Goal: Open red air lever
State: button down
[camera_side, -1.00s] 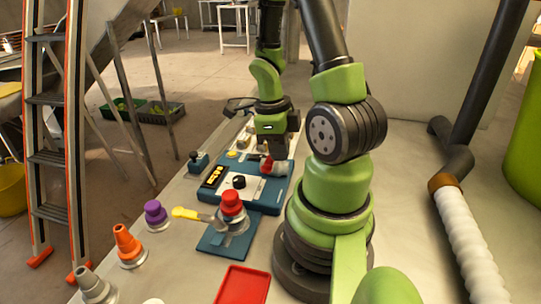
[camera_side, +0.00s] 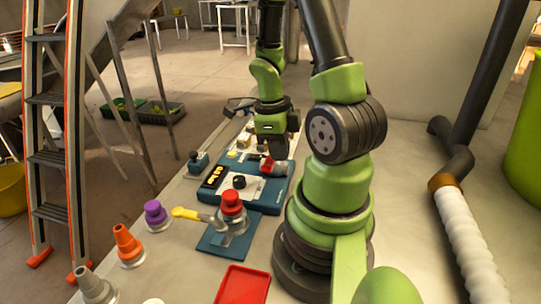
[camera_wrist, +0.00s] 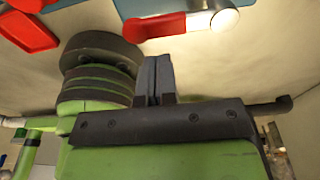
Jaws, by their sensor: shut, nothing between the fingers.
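The red air lever (camera_side: 268,165) sits at the right side of the blue control panel (camera_side: 255,200) in the side view, partly hidden by my gripper. In the wrist view a red handle with a pale, shiny round end (camera_wrist: 155,27) lies across the top, beyond my fingertips. My gripper (camera_wrist: 157,62) is shut and empty, its two grey fingers together. A gap shows between the fingertips and the red handle in the wrist view. In the side view my gripper (camera_side: 281,150) hangs over the panel's right rear part, close to the lever; contact cannot be told there.
A red-topped fitting (camera_side: 232,202) with a yellow-handled lever (camera_side: 185,213) stands on a blue plate in front. Purple (camera_side: 155,213), orange (camera_side: 127,243) and grey (camera_side: 92,285) fittings line the left table edge. A red tray (camera_side: 242,287) lies near the front. A white hose (camera_side: 470,245) runs at right.

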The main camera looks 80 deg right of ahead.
jog(key=shift+f, duration=0.6)
jog(key=shift+s, duration=0.15)
jog(key=shift+s, duration=0.25)
notch_tip(320, 180, up, 10)
dwell(0.3)
dwell(0.3)
